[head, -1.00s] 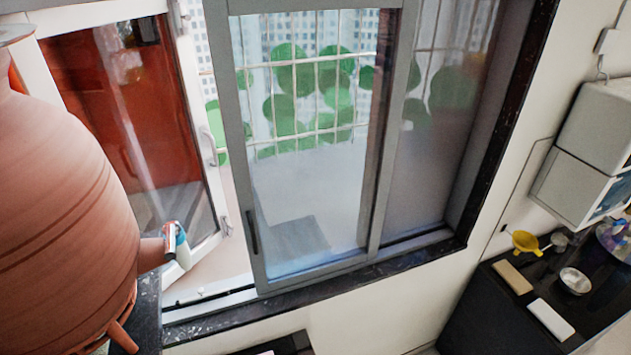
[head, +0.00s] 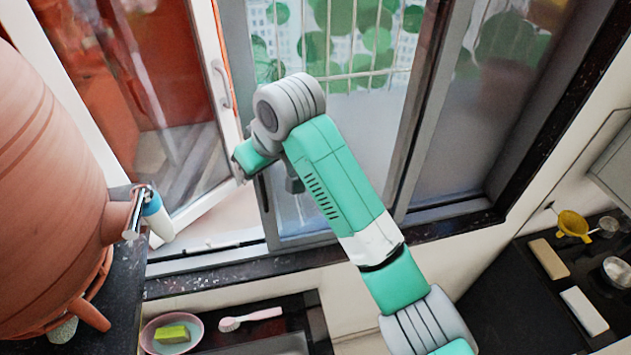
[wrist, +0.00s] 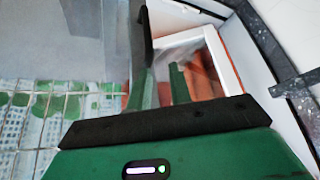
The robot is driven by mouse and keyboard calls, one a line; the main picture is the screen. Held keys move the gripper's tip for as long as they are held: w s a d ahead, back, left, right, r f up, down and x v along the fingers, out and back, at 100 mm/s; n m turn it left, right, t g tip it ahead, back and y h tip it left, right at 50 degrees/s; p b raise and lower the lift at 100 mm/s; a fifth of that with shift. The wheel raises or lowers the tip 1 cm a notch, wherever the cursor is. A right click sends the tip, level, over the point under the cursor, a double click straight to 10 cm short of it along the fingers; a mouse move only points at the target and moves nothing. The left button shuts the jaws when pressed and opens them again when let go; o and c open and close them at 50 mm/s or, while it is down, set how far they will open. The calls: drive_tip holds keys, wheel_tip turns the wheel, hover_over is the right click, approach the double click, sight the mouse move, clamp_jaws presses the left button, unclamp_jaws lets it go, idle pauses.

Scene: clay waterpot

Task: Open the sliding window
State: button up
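The sliding window panel (head: 418,100) has a grey frame and clear glass and stands in the left part of the window opening. Its left upright and dark handle are partly hidden behind my arm in the head view. In the wrist view the dark, vertical handle (wrist: 148,38) is at upper middle, on the panel's grey edge. My gripper (wrist: 160,85) is close to the handle, its two thin fingers apart with nothing seen held between them. The left finger is just below the handle in the picture; contact is unclear. The fingertips are hidden in the head view.
A large clay pot (head: 50,200) with a spout and tap stands at left on a dark counter. An open, white-framed casement (head: 205,110) is left of the panel. A pink bowl (head: 172,333) and brush (head: 250,318) lie below the sill. A dark counter with small items is at right.

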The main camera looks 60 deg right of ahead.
sight(264, 188)
drive_tip(key=f, duration=0.1)
drive_tip(key=s+d+f+g, duration=0.1)
drive_tip(key=f, duration=0.1)
drive_tip(key=shift+s, duration=0.2)
drive_tip(key=p+x, duration=0.1)
drive_tip(key=x, duration=0.6)
drive_tip(key=shift+a, duration=0.1)
clamp_jaws()
